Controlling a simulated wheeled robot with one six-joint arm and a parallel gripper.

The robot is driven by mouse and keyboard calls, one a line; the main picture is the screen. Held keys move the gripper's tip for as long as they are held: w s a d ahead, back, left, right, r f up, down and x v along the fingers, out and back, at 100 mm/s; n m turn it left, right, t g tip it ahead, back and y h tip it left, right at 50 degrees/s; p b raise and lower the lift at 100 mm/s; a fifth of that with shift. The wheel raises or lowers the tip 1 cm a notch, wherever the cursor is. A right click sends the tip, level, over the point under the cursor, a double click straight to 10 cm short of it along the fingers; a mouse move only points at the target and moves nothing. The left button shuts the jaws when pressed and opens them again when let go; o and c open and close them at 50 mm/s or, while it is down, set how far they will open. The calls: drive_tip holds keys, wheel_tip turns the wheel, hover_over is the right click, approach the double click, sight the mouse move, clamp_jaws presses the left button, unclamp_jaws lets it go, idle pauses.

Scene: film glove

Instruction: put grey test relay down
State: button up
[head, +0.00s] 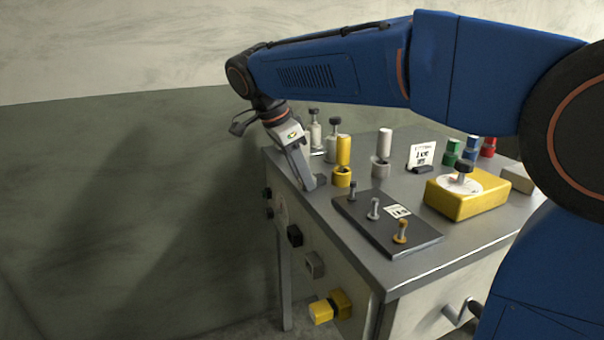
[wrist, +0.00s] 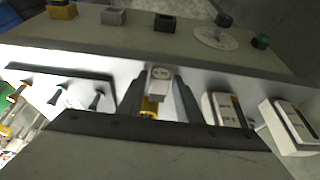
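The grey test relay (wrist: 160,76) is a small light grey block with a dark-marked face in the wrist view. It sits between the two fingertips of my gripper (wrist: 161,84), with a finger close against each side. In the head view my gripper (head: 311,180) points down at the left edge of the metal cabinet top (head: 400,185). The relay is hard to make out there, largely hidden by the fingers. It is low over the top or on it; I cannot tell whether it touches.
A dark plate with three pegs (head: 380,228) lies nearby. A yellow box (head: 468,198) with a dark knob stands further right. Two whitish modules (wrist: 226,110) (wrist: 288,128) stand right of my gripper in the wrist view. A yellow cylinder (head: 343,152) stands close behind my gripper.

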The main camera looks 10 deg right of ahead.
drive_tip(key=shift+o, duration=0.6)
drive_tip(key=shift+r, duration=0.1)
drive_tip(key=shift+r, duration=0.15)
drive_tip(key=v, duration=1.2)
